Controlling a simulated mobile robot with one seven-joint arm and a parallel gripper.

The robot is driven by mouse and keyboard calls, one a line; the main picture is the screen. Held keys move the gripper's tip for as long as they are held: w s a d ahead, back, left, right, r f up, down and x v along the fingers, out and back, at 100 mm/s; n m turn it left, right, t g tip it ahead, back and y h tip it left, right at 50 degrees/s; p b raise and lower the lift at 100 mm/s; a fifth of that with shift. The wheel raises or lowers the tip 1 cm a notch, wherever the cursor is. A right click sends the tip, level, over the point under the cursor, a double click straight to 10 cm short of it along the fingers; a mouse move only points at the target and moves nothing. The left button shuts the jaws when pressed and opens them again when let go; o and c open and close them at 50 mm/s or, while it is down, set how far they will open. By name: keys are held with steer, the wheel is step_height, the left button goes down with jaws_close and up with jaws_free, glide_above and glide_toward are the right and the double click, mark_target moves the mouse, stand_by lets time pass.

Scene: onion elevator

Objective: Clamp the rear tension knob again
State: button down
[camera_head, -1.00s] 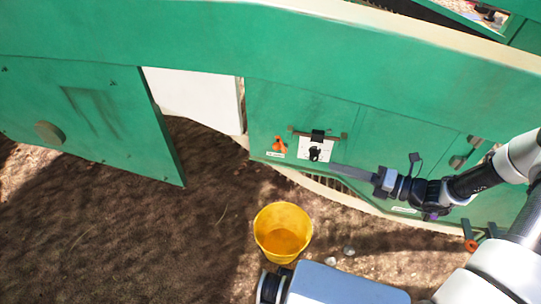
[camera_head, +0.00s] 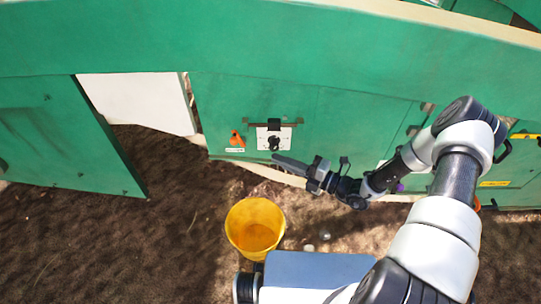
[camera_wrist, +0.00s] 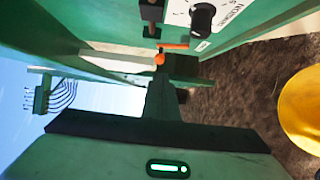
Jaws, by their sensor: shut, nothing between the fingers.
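An orange knob or lever (camera_head: 237,139) sits on the green panel above a small white label; it also shows in the wrist view as an orange handle with a rounded end (camera_wrist: 160,59). To its right, a black knob (camera_head: 273,143) is on a white plate (camera_head: 288,137); the wrist view shows this black knob (camera_wrist: 202,18) at the top. I cannot tell from markings which one is the rear tension knob. My gripper (camera_head: 276,157) is shut and empty, its tip just below the white plate in the head view. Contact with the panel is not visible.
A yellow bucket (camera_head: 255,228) stands on the ground below the panel and shows at the right of the wrist view (camera_wrist: 302,105). A green door (camera_head: 62,140) hangs open at the left. A dark bracket (camera_head: 258,124) crosses above the white plate. Bare soil lies in front.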

steer(key=b+x, duration=0.1)
steer(key=x, duration=1.1)
steer(key=shift+a+b, duration=0.2)
steer(key=shift+b, duration=0.2)
steer(key=shift+r, duration=0.1)
